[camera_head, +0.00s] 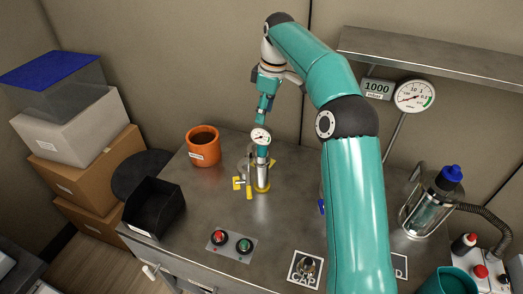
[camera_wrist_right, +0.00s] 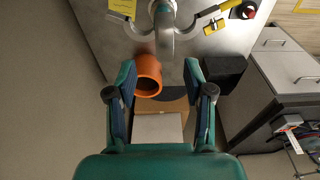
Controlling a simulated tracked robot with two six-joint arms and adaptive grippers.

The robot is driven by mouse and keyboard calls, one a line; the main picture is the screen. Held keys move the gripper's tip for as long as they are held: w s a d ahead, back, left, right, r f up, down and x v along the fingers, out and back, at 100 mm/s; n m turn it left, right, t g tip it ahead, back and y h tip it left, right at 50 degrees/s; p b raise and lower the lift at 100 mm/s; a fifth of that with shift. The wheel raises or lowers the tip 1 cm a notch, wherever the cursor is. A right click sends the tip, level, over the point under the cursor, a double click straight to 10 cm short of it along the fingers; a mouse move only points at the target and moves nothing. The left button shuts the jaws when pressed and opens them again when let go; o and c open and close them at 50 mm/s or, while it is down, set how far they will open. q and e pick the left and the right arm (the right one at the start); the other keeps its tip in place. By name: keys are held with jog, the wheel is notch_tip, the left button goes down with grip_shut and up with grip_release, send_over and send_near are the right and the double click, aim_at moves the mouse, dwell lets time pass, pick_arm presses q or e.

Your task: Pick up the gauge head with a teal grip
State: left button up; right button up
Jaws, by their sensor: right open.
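The gauge head (camera_head: 261,136) has a small round white dial and a teal grip (camera_head: 262,152). My right gripper (camera_head: 263,117) is open and empty, just above and behind the dial in the head view. In the right wrist view its two fingers (camera_wrist_right: 159,78) are spread apart with nothing between them. My left gripper is not in view.
An orange pot (camera_head: 203,145) and a black bin (camera_head: 154,208) stand left of the post. Yellow handles (camera_head: 240,183) stick out beside it. A button panel (camera_head: 231,244) lies in front. A larger wall gauge (camera_head: 415,96) and metal shelf (camera_head: 440,58) are at right.

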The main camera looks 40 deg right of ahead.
aim_at(260, 134)
jog(key=shift+w+a+f+b, duration=0.1)
jog(key=shift+a+f, duration=0.05)
jog(key=shift+f, duration=1.25)
jog(key=shift+w+a+f+b, duration=0.15)
jog(key=shift+a+f, duration=0.05)
jog(key=shift+f, duration=1.25)
jog(key=shift+w+a+f+b, duration=0.1)
jog(key=shift+a+f, duration=0.05)
jog(key=shift+f, duration=1.25)
grip_shut()
jog(key=shift+r, duration=0.1)
